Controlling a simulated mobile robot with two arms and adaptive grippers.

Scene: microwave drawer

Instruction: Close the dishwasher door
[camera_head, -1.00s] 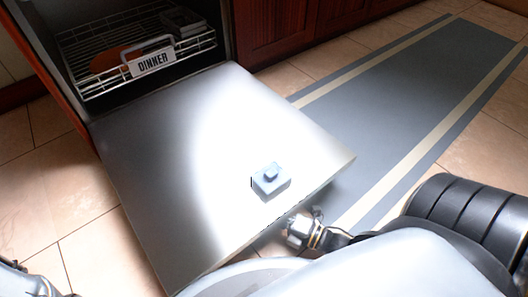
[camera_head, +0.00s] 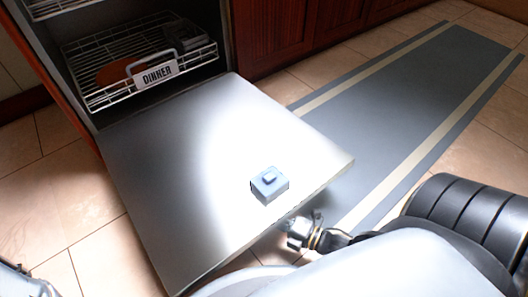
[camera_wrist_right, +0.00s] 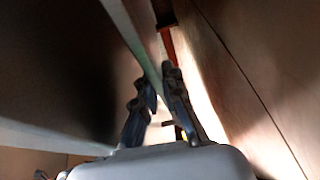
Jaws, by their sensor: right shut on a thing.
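The dishwasher door (camera_head: 165,205) is a steel panel, lowered open from the dishwasher on the left in the head view. A small blue-grey block (camera_head: 269,184) lies on its inner face near the outer edge. My right gripper (camera_head: 298,238) is at the outer edge of the door, low and partly hidden beneath it. In the right wrist view its two dark fingers (camera_wrist_right: 158,85) are shut on the door's thin edge (camera_wrist_right: 136,45). Only a piece of my left arm shows in the bottom left corner of the head view; its fingers are not visible.
Inside the dishwasher is a wire rack (camera_head: 112,94) with a DINNER label (camera_head: 156,75) and an orange-brown dish (camera_head: 117,72). A grey runner with pale stripes (camera_head: 425,90) lies on the tiled floor to the right. Red-brown cabinets (camera_head: 285,30) stand behind.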

